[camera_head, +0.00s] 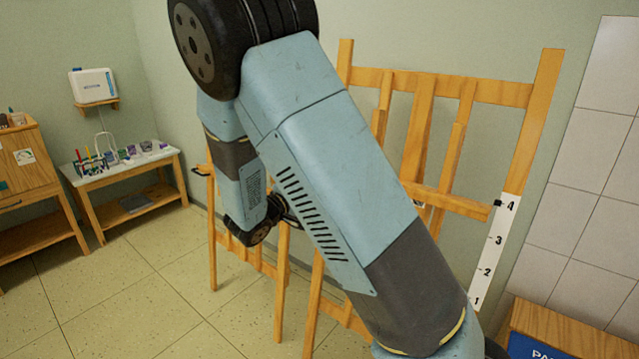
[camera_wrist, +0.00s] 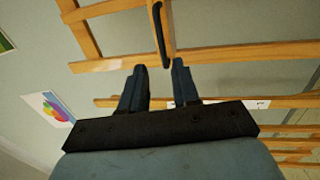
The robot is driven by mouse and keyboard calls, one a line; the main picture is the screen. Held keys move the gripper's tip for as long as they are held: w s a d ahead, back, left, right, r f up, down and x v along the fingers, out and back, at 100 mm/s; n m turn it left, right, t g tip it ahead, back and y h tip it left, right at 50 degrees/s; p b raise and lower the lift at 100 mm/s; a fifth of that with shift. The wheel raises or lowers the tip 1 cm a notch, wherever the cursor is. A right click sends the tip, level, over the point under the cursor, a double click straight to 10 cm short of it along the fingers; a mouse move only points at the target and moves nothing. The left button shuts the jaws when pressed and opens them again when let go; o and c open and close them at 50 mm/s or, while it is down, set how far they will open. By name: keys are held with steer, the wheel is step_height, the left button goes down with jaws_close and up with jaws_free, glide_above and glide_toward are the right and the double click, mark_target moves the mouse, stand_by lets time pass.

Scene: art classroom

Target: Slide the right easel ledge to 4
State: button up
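The right easel ledge (camera_head: 452,201) is a wooden bar in the head view. Its right end has a black pointer (camera_head: 497,203) level with the 4 on the white number strip (camera_head: 495,245), which reads 1 to 4 upward. My arm hides the ledge's left part. In the wrist view, my gripper (camera_wrist: 159,83) has its two dark fingers apart with nothing between them. A black handle (camera_wrist: 158,35) on a wooden piece lies just beyond the fingertips, seemingly not between them.
The easel frame (camera_head: 540,110) stands by the wall. A wooden box with a blue sign (camera_head: 540,348) is at the lower right. A white table (camera_head: 125,165) with art supplies and a wooden cabinet (camera_head: 30,165) stand left. Floor between is clear. A colourful picture (camera_wrist: 48,107) hangs in the wrist view.

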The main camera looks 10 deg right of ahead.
steer(key=shift+v, duration=1.1)
steer(key=s+d+r+m+g+y, duration=0.3)
steer(key=s+d+g, duration=0.2)
steer(key=s+d, duration=0.25)
steer(key=s+d+r+m+g+y, duration=0.25)
steer(key=s+d+g, duration=0.25)
steer(key=s+d, duration=0.25)
steer(key=s+a+r+m+t+y, duration=0.1)
steer(key=s+a+r+t+y, duration=0.1)
steer(key=s+r+y, duration=0.2)
steer(key=s+a+r+m+t+y, duration=0.1)
steer(key=s+a+r+t+y, duration=0.1)
steer(key=s, duration=0.9)
step_height(320, 180, up, 3)
steer(key=a+y, duration=0.1)
steer(key=y, duration=0.1)
steer(key=shift+s+t+y, duration=0.3)
steer(key=shift+y, duration=0.05)
steer(key=shift+o, duration=0.5)
steer(key=shift+a, duration=0.1)
